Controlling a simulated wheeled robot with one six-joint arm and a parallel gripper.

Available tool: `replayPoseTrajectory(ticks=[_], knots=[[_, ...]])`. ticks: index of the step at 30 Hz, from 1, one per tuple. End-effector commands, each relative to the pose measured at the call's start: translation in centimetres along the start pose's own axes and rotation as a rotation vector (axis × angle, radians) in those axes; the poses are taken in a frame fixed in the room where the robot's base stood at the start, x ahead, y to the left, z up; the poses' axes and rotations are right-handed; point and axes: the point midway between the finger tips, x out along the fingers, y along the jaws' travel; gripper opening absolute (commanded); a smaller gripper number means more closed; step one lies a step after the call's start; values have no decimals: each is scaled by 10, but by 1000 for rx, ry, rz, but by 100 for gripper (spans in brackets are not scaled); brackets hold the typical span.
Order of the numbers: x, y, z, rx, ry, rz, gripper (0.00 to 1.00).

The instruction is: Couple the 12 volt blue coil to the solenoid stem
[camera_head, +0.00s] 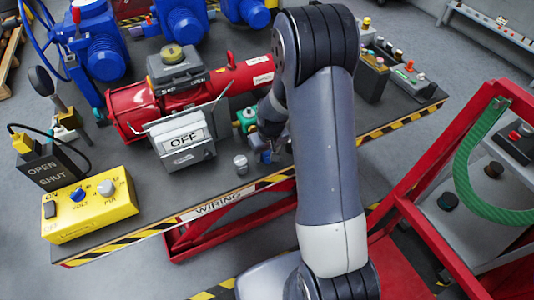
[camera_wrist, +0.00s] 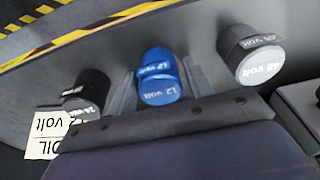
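The blue 12 volt coil (camera_wrist: 160,78) is a short cylinder with white lettering, in the middle of the wrist view. My gripper (camera_wrist: 160,92) has one grey finger on each side of it. The fingers look very close to its sides; I cannot tell whether they press on it. In the head view my gripper (camera_head: 270,138) is at the table's front edge, mostly hidden by my arm, with a bit of blue (camera_head: 264,154) showing beside it. I cannot make out the solenoid stem clearly.
A black 24 volt coil (camera_wrist: 86,92) and a grey 48 volt coil (camera_wrist: 250,55) flank the blue one. A red frame (camera_head: 420,215) is at right.

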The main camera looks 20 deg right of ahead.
Motion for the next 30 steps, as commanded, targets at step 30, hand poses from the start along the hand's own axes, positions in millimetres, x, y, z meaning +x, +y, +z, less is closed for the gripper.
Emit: replayPoseTrajectory(ticks=[30], knots=[[-41, 0, -8, 1, 7, 1, 12]])
